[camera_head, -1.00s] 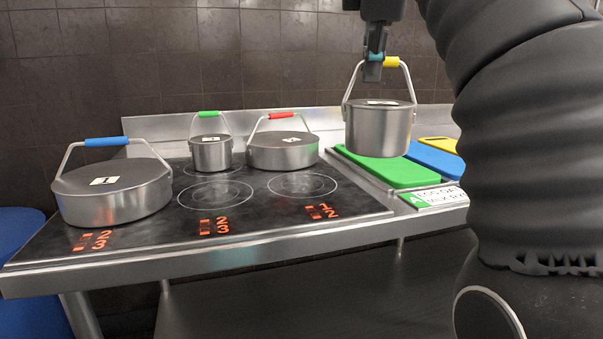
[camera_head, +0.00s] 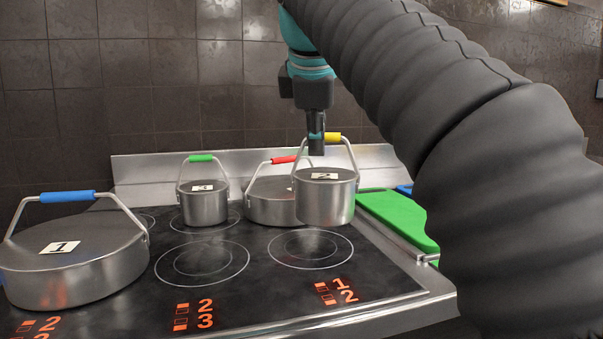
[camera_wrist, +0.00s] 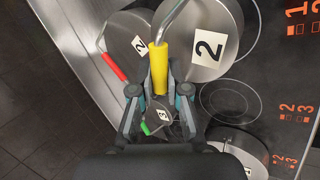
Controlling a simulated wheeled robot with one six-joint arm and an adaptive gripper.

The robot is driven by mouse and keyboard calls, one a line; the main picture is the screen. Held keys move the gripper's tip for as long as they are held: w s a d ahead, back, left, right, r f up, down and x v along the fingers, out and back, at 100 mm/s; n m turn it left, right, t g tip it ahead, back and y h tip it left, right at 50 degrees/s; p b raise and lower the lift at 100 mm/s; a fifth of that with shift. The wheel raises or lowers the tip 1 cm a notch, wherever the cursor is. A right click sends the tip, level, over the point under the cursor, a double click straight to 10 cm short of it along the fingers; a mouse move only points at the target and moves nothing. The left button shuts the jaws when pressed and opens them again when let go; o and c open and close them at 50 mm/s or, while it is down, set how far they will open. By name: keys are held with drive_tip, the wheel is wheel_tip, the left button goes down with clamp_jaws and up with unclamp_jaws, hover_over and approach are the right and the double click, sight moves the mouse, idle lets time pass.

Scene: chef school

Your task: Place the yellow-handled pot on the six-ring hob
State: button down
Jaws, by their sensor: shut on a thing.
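The yellow-handled pot (camera_head: 326,203) is steel, with a lid marked 2. My gripper (camera_head: 317,146) is shut on its yellow handle (camera_head: 333,137) and the pot hangs upright. In the head view it overlaps the back of the front right ring (camera_head: 310,250) and part of the red-handled pot; I cannot tell its exact height above the glass. In the wrist view the yellow handle (camera_wrist: 159,66) lies between my fingers, with the lid (camera_wrist: 208,44) beyond. The six-ring hob (camera_head: 258,292) is black glass with orange marks.
The blue-handled pot (camera_head: 74,264) stands front left on the hob. The green-handled pot (camera_head: 204,206) and the red-handled pot (camera_head: 268,200) stand at the back. Two front rings, including the middle one (camera_head: 202,260), are bare. A green board (camera_head: 396,214) lies right of the hob.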

sight(301, 172)
drive_tip(key=shift+w+a+f+b, duration=0.15)
drive_tip(key=shift+a+f, duration=0.25)
drive_tip(key=shift+a, duration=0.25)
drive_tip(key=shift+w+a+f+b, duration=0.15)
drive_tip(key=shift+a+f, duration=0.2)
drive_tip(key=shift+a, duration=0.25)
drive_tip(key=shift+f+b, duration=1)
drive_tip(key=shift+f, duration=1)
drive_tip(key=c, duration=1.2)
unclamp_jaws()
drive_tip(key=shift+f, duration=0.1)
drive_tip(key=shift+o, duration=0.2)
drive_tip(key=shift+s+r, duration=0.15)
drive_tip(key=shift+r, duration=0.2)
drive_tip(key=p+v, duration=0.2)
drive_tip(key=v, duration=0.9)
drive_tip(key=shift+r+p, duration=0.25)
drive_tip(key=shift+p, duration=0.05)
